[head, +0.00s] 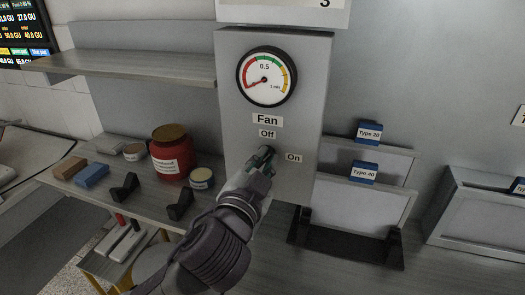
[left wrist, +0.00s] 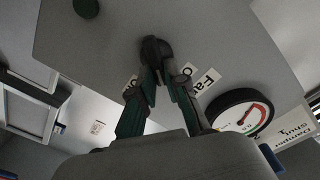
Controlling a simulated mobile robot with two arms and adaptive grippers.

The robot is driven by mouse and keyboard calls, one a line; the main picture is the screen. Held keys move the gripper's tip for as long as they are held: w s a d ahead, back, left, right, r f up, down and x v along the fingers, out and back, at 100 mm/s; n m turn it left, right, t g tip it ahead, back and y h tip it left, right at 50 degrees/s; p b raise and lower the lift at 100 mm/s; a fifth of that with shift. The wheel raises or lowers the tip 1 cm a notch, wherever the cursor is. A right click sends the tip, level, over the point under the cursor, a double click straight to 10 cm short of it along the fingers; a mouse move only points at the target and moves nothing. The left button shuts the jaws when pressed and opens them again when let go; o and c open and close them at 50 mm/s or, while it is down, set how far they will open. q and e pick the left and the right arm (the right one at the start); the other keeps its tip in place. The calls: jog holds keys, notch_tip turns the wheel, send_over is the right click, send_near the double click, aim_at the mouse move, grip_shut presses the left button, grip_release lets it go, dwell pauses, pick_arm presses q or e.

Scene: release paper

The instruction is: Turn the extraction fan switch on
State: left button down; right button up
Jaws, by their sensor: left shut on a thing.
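The grey fan control box (head: 235,110) stands at the middle of the head view, with a "Fan" label (head: 267,120), an "Off" label (head: 267,133) above the switch and an "On" label (head: 293,158) to its right. My left gripper (head: 263,157) covers the switch there. In the left wrist view, the dark switch knob (left wrist: 155,48) sits at the fingertips of my left gripper (left wrist: 156,72), which is shut on it. The fingers partly cover the labels. Which way the knob points is not clear. My right gripper is out of view.
A round gauge (head: 266,77) sits above the label, its needle at the low red end. A red jar (head: 171,153), a small tin (head: 201,178) and black stands are on the bench at left.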

pick_arm(q)
jog(key=m+p, duration=0.2)
jog(key=m, duration=0.1)
jog(key=m+p, duration=0.2)
jog(key=m, duration=0.1)
jog(key=shift+s+d+f, duration=0.1)
jog(key=shift+d, duration=0.1)
jog(key=m+p, duration=0.1)
jog(key=m, duration=0.1)
jog(key=m+p, duration=0.2)
jog(key=shift+f, duration=0.35)
jog(key=shift+f+m, duration=0.1)
jog(key=shift+m, duration=0.4)
jog(key=c, duration=1.2)
grip_release()
jog(key=shift+d, duration=0.1)
jog(key=v, duration=1.2)
